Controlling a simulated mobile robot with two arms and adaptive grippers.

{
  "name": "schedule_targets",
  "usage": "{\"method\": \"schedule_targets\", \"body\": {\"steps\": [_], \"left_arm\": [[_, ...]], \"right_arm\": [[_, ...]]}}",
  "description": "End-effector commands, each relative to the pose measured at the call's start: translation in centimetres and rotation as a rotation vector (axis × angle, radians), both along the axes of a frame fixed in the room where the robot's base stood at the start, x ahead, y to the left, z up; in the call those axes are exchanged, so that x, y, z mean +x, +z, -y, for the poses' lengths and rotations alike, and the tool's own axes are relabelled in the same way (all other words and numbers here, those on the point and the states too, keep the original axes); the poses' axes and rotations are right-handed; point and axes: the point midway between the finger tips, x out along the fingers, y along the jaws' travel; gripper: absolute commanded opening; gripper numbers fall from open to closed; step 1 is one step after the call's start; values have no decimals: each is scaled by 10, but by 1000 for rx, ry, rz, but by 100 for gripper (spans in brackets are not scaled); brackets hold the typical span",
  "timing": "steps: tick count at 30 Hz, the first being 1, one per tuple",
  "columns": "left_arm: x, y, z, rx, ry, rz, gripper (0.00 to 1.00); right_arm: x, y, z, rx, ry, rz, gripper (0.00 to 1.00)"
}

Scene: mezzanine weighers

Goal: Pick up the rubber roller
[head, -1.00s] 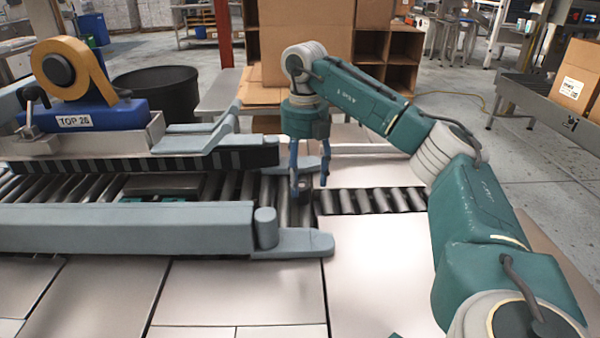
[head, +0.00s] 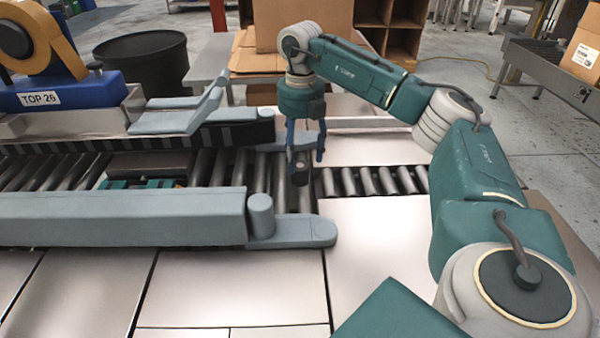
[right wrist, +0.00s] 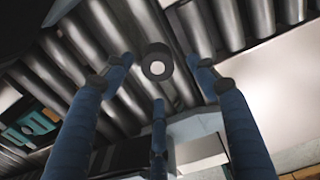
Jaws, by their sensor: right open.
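The rubber roller (right wrist: 156,62) is a short dark cylinder with a pale centre. In the right wrist view it sits among the three blue fingers, above the metal conveyor rollers. In the head view the small dark roller (head: 300,172) is partly hidden by the fingers of my right gripper (head: 306,152). That gripper points down over the conveyor and is open. In the right wrist view its fingertips (right wrist: 160,85) are spread around the roller, with gaps visible at the sides. My left gripper is not in view.
Grey guide rails (head: 130,217) flank the roller conveyor (head: 232,172), their ends close to the gripper. A tape dispenser labelled TOP 26 (head: 75,97) stands at the left. A black bin (head: 140,68) and a cardboard box (head: 290,22) are behind. Pale flat panels (head: 385,240) lie in front.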

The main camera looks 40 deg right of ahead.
Motion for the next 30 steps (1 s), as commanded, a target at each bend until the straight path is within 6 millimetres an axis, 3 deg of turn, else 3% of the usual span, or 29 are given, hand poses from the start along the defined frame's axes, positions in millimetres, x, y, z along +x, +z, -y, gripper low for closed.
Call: {"method": "schedule_targets", "body": {"steps": [9, 17, 20, 25, 30], "left_arm": [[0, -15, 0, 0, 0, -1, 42], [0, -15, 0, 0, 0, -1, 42], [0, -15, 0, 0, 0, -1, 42], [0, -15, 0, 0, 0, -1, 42], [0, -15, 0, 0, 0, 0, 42]], "right_arm": [[3, -45, 2, -1, 0, -5, 58], [4, -49, 2, 1, 0, -1, 58], [4, -49, 2, 0, 0, -1, 44], [4, -49, 2, 0, 0, -1, 11], [4, -49, 2, 0, 0, -1, 7]]}}
